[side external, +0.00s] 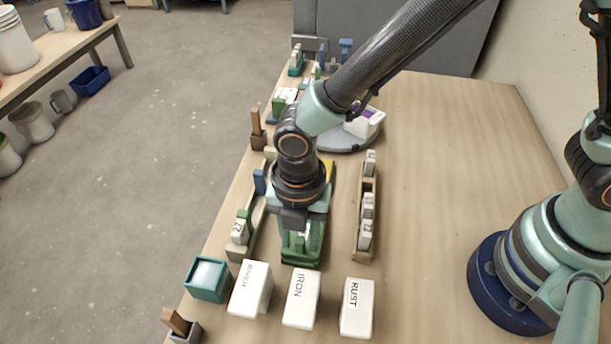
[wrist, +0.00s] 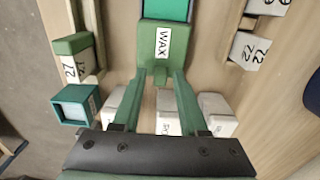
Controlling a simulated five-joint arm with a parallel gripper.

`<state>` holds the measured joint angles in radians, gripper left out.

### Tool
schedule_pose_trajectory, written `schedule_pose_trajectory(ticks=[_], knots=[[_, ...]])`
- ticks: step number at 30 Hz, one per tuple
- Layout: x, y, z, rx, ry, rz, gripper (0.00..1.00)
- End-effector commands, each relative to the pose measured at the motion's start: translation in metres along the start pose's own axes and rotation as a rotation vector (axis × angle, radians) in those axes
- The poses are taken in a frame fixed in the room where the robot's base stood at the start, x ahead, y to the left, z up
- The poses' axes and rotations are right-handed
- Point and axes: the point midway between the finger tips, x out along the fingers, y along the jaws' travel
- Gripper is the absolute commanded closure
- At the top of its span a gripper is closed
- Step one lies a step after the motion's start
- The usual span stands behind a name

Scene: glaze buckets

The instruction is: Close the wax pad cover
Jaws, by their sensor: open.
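The wax pad's green cover (wrist: 160,50), with a white WAX label, is at the top middle of the wrist view, with a small green tab on its near edge. In the side view the green wax pad (side external: 302,258) sits on the table, partly hidden by my gripper (side external: 300,232). My gripper (wrist: 161,76) is open and empty, with its fingertips on either side of the tab in the wrist view. I cannot tell whether they touch it.
White blocks labelled IRON (side external: 301,300) and RUST (side external: 357,308) stand in front, beside another white block (side external: 250,288) and a teal box (side external: 208,279). Wooden racks with labelled pieces flank the pad, left (side external: 240,240) and right (side external: 364,220).

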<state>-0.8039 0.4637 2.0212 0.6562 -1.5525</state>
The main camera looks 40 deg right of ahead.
Motion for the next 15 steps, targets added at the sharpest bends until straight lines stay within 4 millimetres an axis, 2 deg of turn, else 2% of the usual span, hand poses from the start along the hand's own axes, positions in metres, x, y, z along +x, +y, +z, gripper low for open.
schedule_pose_trajectory(ticks=[5, 6, 9, 15], knots=[[0.0001, -0.0001, 0.0000, 0.000, 0.000, 0.000, 0.57], [0.0000, -0.0001, 0.0000, 0.000, 0.000, 0.000, 0.65], [-0.0001, -0.0001, 0.0000, 0.000, 0.000, 0.000, 1.00], [-0.0003, 0.0000, 0.0010, 0.001, 0.000, 0.000, 1.00]])
